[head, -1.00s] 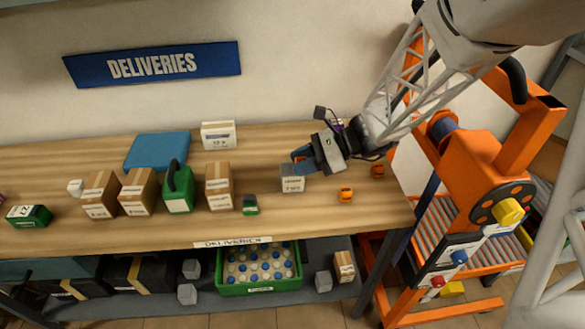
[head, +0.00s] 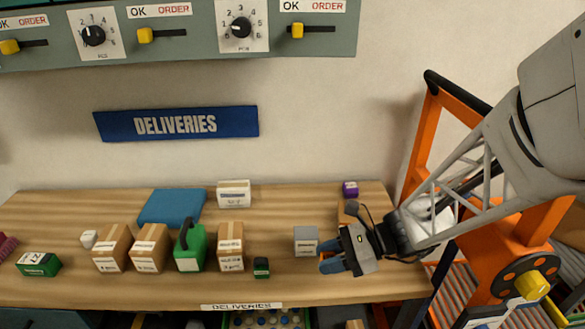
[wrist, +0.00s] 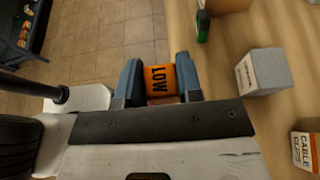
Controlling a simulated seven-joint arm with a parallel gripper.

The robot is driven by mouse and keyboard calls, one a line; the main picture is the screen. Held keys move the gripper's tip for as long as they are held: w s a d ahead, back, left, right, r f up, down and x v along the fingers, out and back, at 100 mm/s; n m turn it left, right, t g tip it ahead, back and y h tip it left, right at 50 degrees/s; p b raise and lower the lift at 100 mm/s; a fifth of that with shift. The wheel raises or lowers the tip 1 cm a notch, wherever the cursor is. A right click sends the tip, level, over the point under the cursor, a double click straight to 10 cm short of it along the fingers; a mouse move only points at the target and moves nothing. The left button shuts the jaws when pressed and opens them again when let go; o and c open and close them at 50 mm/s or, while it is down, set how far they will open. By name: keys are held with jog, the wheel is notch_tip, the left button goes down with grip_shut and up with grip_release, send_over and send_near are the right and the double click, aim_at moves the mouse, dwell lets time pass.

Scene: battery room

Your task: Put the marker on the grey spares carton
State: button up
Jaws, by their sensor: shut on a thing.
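The marker is an orange block lettered LOW (wrist: 160,78), held between the two blue fingers of my gripper (wrist: 158,84) in the wrist view. In the head view my gripper (head: 331,263) is just right of and nearer the camera than the grey carton (head: 306,240), with a bit of orange showing at its fingertips. The carton also shows in the wrist view (wrist: 264,72), to the right of the fingers and apart from them. Its visible top looks bare. In the wrist view the marker appears against the floor, beyond the bench edge.
A small dark green block (head: 261,268) and a brown carton (head: 231,246) stand left of the grey carton. A carton lettered CABLE CLIPS (wrist: 305,152) is at the wrist view's lower right. A purple block (head: 350,189) sits at the back. The bench (head: 280,212) is clear behind the grey carton.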

jog(key=shift+w, duration=0.1)
send_over(306, 232)
jog(key=shift+f, duration=0.75)
dwell(0.3)
jog(key=shift+f, duration=1.75)
jog(key=shift+f, duration=0.1)
jog(key=o, duration=0.9)
